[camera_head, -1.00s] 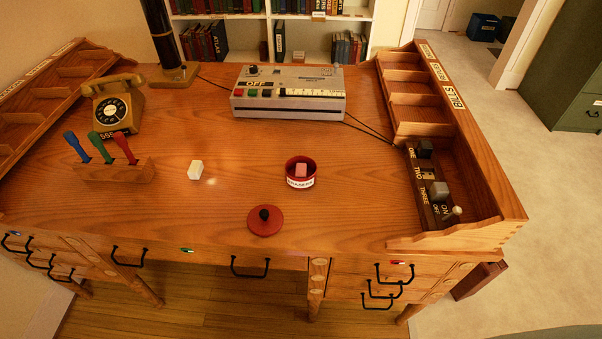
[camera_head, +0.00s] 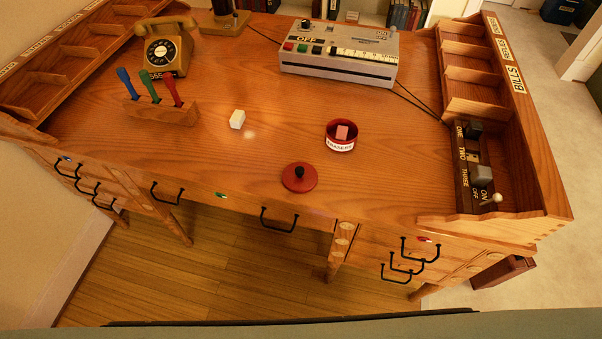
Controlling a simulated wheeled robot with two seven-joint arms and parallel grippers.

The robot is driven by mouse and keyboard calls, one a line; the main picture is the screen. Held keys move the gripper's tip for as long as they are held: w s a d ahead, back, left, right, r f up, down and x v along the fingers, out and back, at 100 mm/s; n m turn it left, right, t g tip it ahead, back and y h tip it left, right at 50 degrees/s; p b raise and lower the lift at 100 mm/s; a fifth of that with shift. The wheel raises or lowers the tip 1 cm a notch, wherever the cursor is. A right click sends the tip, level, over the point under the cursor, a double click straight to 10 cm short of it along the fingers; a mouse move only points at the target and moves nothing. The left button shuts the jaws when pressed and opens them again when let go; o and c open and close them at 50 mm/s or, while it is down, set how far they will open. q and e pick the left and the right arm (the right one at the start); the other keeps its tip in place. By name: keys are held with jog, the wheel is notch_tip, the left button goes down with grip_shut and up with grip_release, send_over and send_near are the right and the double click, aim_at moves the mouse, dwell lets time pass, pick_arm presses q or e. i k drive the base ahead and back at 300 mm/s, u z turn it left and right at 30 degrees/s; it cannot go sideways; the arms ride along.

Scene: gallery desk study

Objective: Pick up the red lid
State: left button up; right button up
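The red lid (camera_head: 300,178) lies flat on the wooden desk near its front edge. It is a round disc with a black knob on top. A round red eraser container (camera_head: 341,145) with a white label stands open behind and to the right of the lid, apart from it. A pink block (camera_head: 342,132) sits in the container. Neither of my grippers shows in the head view.
Wooden racks (camera_head: 545,150) border both sides. Space around the lid is clear. Black-handled drawers line the front.

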aim_at(299, 177)
jog(key=z, duration=0.1)
jog(key=k, duration=1)
jog(key=u, duration=1.4)
jog(key=i, duration=0.75)
jog(key=z, duration=0.5)
jog(key=i, duration=0.8)
jog(key=z, duration=0.9)
